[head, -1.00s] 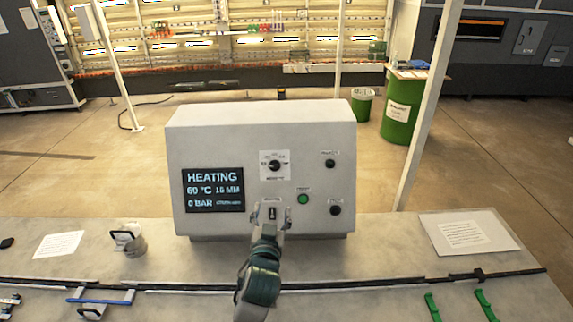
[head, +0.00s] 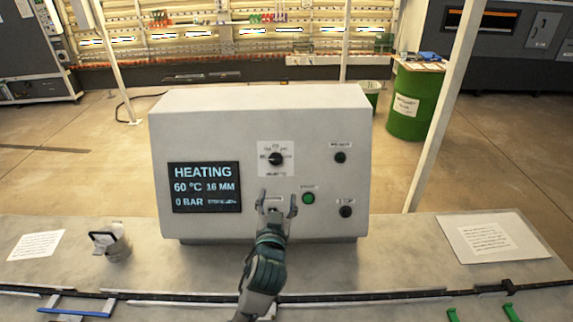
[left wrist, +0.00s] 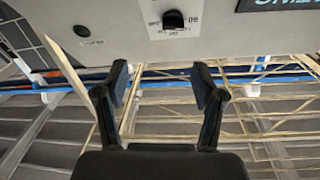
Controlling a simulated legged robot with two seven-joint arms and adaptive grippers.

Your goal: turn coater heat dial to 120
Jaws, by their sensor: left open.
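The grey coater control box (head: 330,105) stands on the bench. Its black heat dial (head: 276,159) sits on a white scale plate near the middle of the front panel. The display (head: 205,187) reads HEATING, 60 °C, 16 MM, 0 BAR. My left gripper (head: 277,196) is open and empty in front of the panel, just below the dial and not touching it. In the left wrist view, the open fingers (left wrist: 165,80) show with the dial (left wrist: 174,20) beyond them at the top. My right gripper is not in view.
A black rail (head: 400,296) crosses the front. A green barrel (head: 408,103) stands behind.

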